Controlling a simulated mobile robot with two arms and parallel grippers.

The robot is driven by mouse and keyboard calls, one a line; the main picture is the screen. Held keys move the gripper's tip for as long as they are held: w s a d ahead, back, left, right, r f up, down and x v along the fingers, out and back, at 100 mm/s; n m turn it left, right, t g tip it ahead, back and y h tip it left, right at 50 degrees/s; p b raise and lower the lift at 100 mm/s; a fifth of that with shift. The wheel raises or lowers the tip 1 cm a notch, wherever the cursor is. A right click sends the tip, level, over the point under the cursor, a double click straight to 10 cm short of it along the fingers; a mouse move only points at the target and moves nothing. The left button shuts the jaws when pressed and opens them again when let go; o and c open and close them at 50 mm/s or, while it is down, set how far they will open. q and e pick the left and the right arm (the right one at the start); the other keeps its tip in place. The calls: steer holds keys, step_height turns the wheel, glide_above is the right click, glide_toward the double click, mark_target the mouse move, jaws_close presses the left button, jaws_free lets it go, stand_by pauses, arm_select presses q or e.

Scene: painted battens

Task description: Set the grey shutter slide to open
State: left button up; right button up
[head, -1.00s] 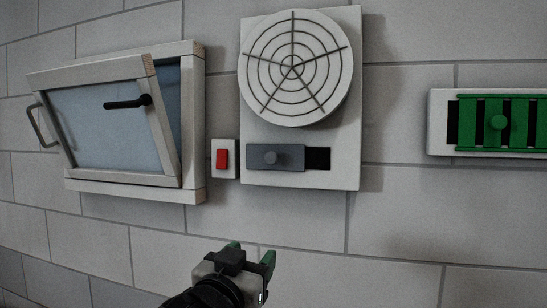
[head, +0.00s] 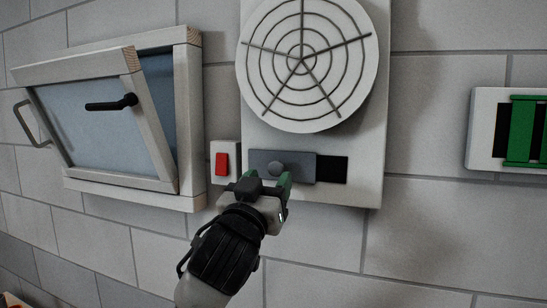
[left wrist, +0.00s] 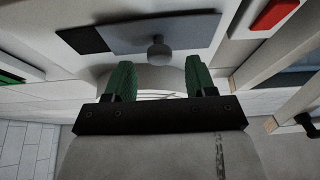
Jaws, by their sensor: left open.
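The grey shutter slide (head: 300,167) sits in the lower part of the white fan panel (head: 362,188), with a round grey knob (head: 276,169) on it. The slide lies to the left, and a dark opening (head: 332,169) shows at its right. My left gripper (head: 268,181) is open, just below the knob in the head view. In the left wrist view the green fingers of my left gripper (left wrist: 157,80) are spread apart, and the knob (left wrist: 158,48) shows beyond them, between their lines and not held. My right gripper is not in view.
A red switch (head: 222,164) on a white plate is close left of the slide. A tilted window (head: 90,125) with a black handle (head: 112,103) is further left. The round fan grille (head: 305,65) is above. A green slatted vent (head: 525,130) is at the far right.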

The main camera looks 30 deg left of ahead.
mark_target(278, 167)
arm_select(q)
steer(key=shift+p+x, duration=0.4)
steer(key=shift+x, duration=0.75)
steer(key=shift+r, duration=0.25)
steer(key=shift+w, duration=0.2)
steer(key=c, duration=0.7)
steer(key=shift+c, duration=1.4)
jaws_close()
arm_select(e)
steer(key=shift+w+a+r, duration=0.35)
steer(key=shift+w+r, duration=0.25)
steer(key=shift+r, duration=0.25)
